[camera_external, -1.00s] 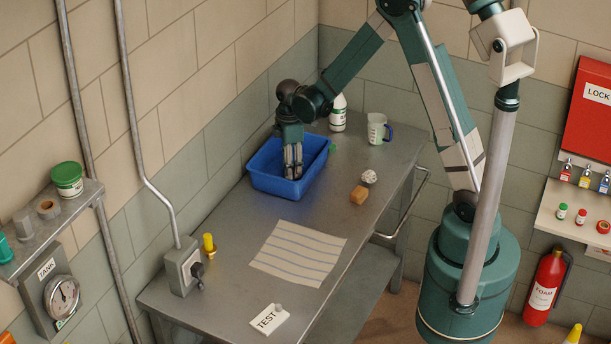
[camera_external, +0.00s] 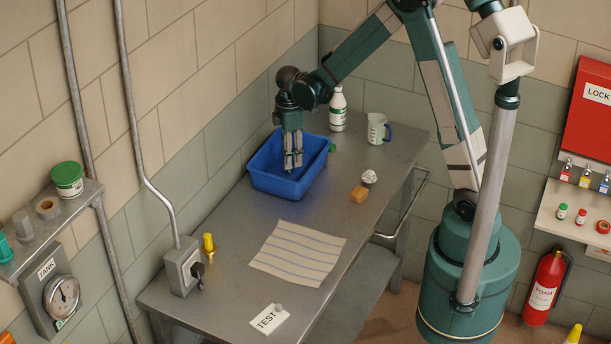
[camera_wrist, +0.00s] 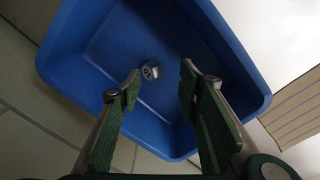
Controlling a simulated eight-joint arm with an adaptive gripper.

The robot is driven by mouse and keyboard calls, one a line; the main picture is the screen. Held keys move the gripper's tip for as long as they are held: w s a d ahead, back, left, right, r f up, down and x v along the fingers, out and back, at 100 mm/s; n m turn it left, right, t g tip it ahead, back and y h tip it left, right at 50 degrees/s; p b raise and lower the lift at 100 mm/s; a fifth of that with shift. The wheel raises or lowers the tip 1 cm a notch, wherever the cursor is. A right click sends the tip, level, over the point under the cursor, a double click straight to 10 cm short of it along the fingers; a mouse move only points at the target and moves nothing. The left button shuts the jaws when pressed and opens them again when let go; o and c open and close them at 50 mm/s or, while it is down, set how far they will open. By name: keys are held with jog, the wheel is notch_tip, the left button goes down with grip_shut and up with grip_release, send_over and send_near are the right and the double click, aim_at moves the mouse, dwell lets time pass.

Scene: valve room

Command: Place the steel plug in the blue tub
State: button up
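The blue tub (camera_external: 262,180) stands on the steel bench against the wall; its walls and floor fill much of the wrist view (camera_wrist: 85,75). A small grey metal piece (camera_wrist: 152,71), which looks like the steel plug, lies on the tub floor, with a dark marking on its end. My gripper (camera_external: 293,166) points down over the tub. In the wrist view my gripper (camera_wrist: 160,73) is open, its green-padded fingers apart with nothing held between them. The plug shows beyond the gap between the fingertips, apart from both. The tub floor is hidden in the external view.
A white bottle (camera_external: 338,110) and a measuring jug (camera_external: 376,129) stand behind the tub. A sponge (camera_external: 359,195) and crumpled ball (camera_external: 369,177) lie to its right. A striped cloth (camera_external: 298,254) and TEST card (camera_external: 269,320) with a small grey piece lie in front.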

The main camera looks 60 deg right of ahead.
notch_tip(320, 180, up, 7)
jog(key=shift+r, duration=0.2)
dwell(0.3)
dwell(0.4)
jog(key=s+a+r+m+t, duration=0.3)
jog(key=s+a+r+m, duration=0.1)
jog(key=s+a+r, duration=0.75)
jog(key=s+a+r+m+t, duration=0.2)
jog(key=s+a+r, duration=0.1)
jog(key=s, duration=0.4)
jog(key=s+a+r+m+t, duration=0.2)
jog(key=s+a+r+m, duration=0.1)
jog(key=s, duration=0.5)
jog(key=shift+s+a+r, duration=0.15)
dwell(0.3)
